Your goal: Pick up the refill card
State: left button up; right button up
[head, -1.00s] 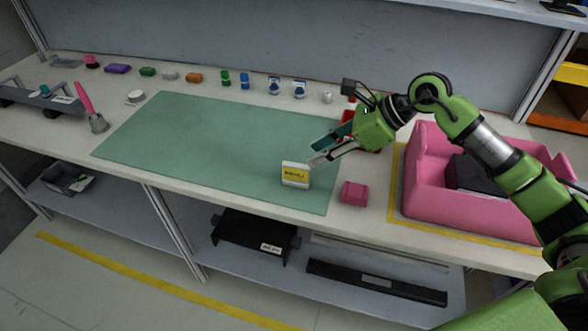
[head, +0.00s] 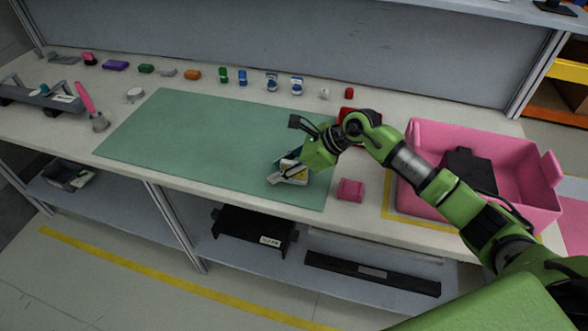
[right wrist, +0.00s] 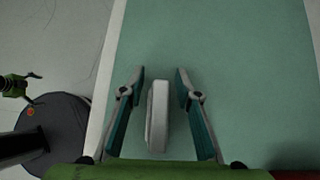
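In the right wrist view the card (right wrist: 157,117) shows as a thin white edge between the two fingers of the open gripper (right wrist: 159,88). Gaps show on both sides of it, wider on the right.
A pink block (head: 350,190) lies just right of the mat (head: 190,140). A pink bin (head: 525,190) with a dark object stands further right. Several small coloured items line the back of the table. The mat's left part is clear.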

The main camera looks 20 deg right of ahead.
jog(key=shift+f, duration=0.1)
grip_shut()
